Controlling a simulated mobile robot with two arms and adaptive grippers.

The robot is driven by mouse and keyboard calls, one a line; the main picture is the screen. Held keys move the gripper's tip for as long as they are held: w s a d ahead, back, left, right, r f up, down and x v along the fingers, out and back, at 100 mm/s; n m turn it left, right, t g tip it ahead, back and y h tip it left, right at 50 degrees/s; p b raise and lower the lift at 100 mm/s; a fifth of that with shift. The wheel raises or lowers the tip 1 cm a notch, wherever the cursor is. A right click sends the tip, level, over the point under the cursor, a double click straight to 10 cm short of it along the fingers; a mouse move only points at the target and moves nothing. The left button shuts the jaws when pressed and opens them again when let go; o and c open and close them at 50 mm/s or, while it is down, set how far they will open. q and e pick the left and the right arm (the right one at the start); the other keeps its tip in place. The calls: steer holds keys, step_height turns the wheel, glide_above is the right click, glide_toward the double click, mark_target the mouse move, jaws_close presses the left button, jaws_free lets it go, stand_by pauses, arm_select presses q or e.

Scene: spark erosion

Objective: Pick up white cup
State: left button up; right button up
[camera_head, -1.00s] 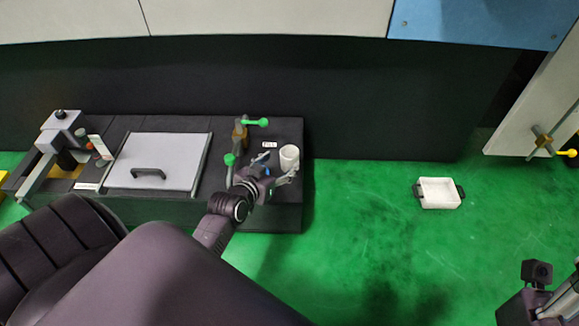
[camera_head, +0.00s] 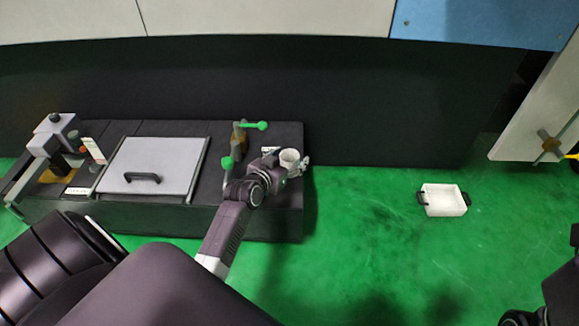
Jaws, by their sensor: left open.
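The white cup (camera_head: 289,157) stands upright at the right end of the dark bench, partly hidden by my gripper. My left gripper (camera_head: 292,165) is open and low against the cup's near side. One finger shows at the cup's right side; the other finger is mostly hidden behind the wrist. I cannot tell whether the fingers touch the cup. Part of my right arm (camera_head: 553,290) shows at the lower right edge, but its fingers are not in view.
Left of the cup stands a tap-like fitting with green knobs (camera_head: 256,125). A grey lid with a black handle (camera_head: 155,165) lies on the bench (camera_head: 220,135). A white tray with dark handles (camera_head: 443,200) sits on the open green floor at the right.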

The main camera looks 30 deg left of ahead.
arm_select(q)
steer(key=c, duration=1.2)
steer(key=shift+c, duration=0.4)
steer(key=shift+r, duration=0.15)
